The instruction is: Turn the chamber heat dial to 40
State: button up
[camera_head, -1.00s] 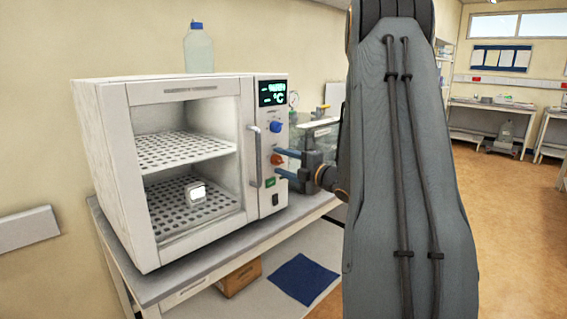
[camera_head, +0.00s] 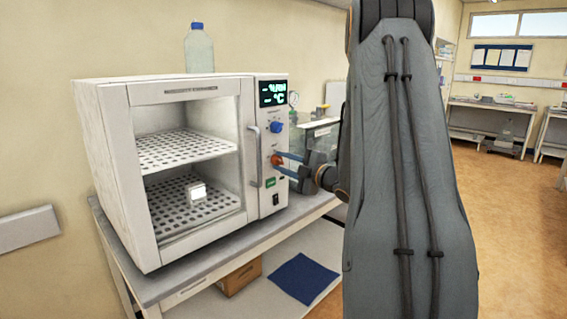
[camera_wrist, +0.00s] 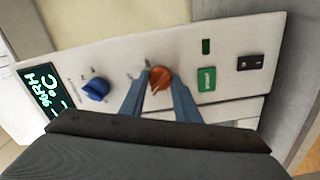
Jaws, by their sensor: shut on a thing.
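The white chamber (camera_head: 113,160) stands on a bench at the left, with a control panel on its right side. The panel has an orange dial (camera_head: 275,160) below a blue dial (camera_head: 276,127); their markings are too small to read. My gripper (camera_head: 281,162) is shut on the orange dial from the right. In the wrist view, the orange dial (camera_wrist: 160,77) sits between the two blue fingertips (camera_wrist: 157,88), which partly hide its sides. The blue dial (camera_wrist: 96,89) is free to the left. The display (camera_wrist: 43,91) shows %RH and °C with dashes.
A green button (camera_wrist: 207,79) and black switch (camera_wrist: 250,62) sit beside the orange dial. The chamber's vertical handle (camera_head: 257,157) is left of the panel. A clear bottle (camera_head: 199,48) stands on top. Glassware and a gauge (camera_head: 293,99) lie behind my gripper.

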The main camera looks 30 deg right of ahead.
jog(key=m+p, duration=0.1)
jog(key=m, duration=0.3)
jog(key=shift+m, duration=0.3)
jog(key=shift+m+p, duration=0.7)
jog(key=shift+m, duration=1.2)
jog(key=o, duration=1)
jog(key=shift+o, duration=0.2)
jog(key=b+v, duration=0.2)
jog(key=v, duration=0.6)
